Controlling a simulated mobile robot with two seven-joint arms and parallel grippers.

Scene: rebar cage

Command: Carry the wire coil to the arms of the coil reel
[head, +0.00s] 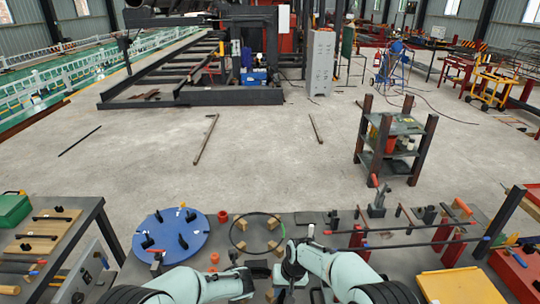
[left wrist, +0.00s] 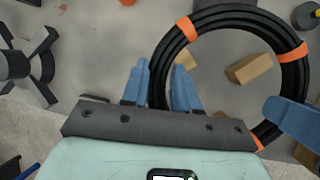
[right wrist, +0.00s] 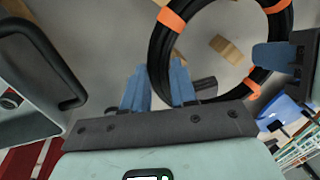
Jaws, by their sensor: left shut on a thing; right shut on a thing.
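The wire coil (head: 231,233) is a black ring with orange bands, roughly level over several wooden blocks at the front middle of the bench. I cannot tell whether it touches the blocks. My right gripper (head: 291,246) is shut on the coil's right side. My left gripper (left wrist: 162,88) is shut on its near-left part; in the head view its fingertips are hard to make out. Both wrist views show the coil (right wrist: 160,55) passing between blue fingers. The coil reel (head: 158,221), a blue disc with black upright arms, stands to the left of the coil, apart from it.
A small red-orange cup (head: 222,216) stands between reel and coil. Long bars on red stands (head: 443,233) and a yellow box (head: 459,287) lie to the right. A tool table (head: 88,215) is at the left. Open floor and a shelf rack (head: 399,127) lie beyond the bench.

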